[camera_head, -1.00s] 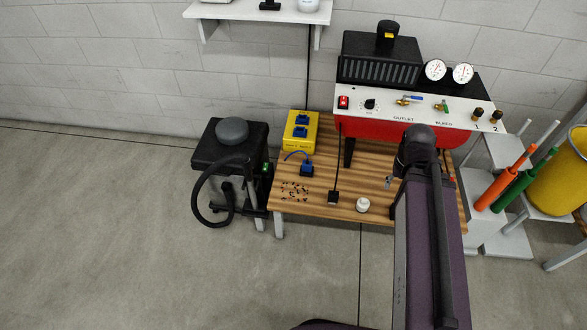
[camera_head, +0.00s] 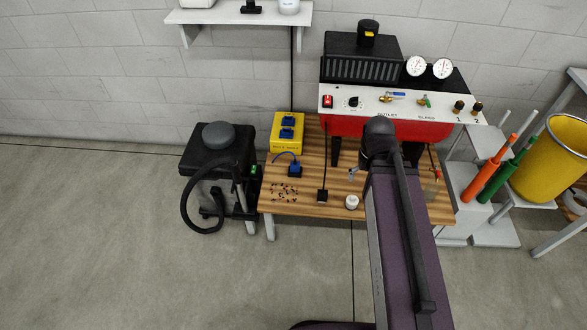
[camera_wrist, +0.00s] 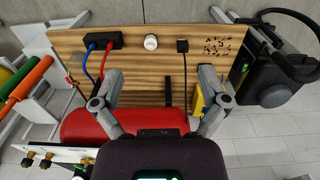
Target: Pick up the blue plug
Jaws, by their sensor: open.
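The blue plug (camera_head: 295,170) lies on the wooden workbench (camera_head: 310,208) in the head view, just in front of the yellow box (camera_head: 287,146), with a blue cable curling to its left. In the wrist view I cannot make out the plug; a finger covers the area beside the yellow box (camera_wrist: 199,102). My gripper (camera_wrist: 161,77) is open and empty above the bench, its fingers spread wide. In the head view my arm hides most of it. The plug is to the left of my gripper in the head view.
A white knob (camera_head: 352,202), a black plug (camera_head: 322,195) with an upright cable and scattered small bits (camera_head: 284,191) lie on the bench. A red compressor (camera_head: 345,126) stands at the back. A black block (camera_wrist: 102,40) with blue and red cables shows in the wrist view.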

